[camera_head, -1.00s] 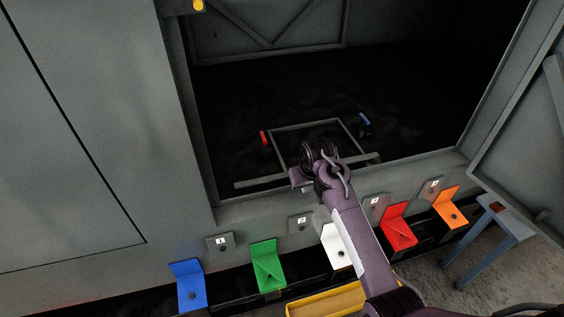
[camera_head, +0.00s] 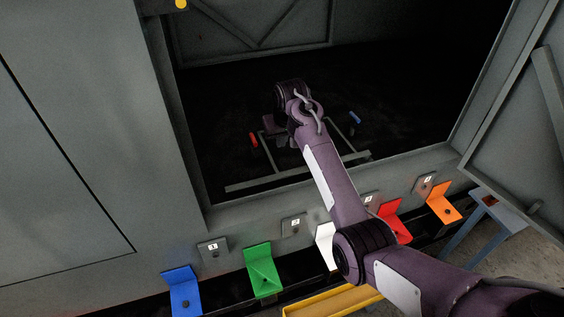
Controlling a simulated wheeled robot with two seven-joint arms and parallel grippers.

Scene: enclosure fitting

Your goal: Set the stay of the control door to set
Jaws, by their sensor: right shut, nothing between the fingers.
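An open grey door (camera_head: 515,150) with a diagonal brace stands at the right of the enclosure opening. I cannot tell whether it is the control door, and I cannot make out its stay for sure. Inside the dark enclosure, a grey metal frame (camera_head: 240,186) lies low, with a red handle (camera_head: 253,140) at its left and a blue handle (camera_head: 355,117) at its right. My right gripper (camera_head: 283,141) is shut and empty above this frame, mostly hidden behind its own wrist. My left gripper is not in view.
Blue (camera_head: 182,291), green (camera_head: 263,270), white (camera_head: 325,247), red (camera_head: 391,222) and orange (camera_head: 443,204) brackets line the front below the sill, near small numbered plates. A yellow tray (camera_head: 335,301) and a blue-grey stand (camera_head: 492,212) are nearby. The enclosure's rear is dark.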

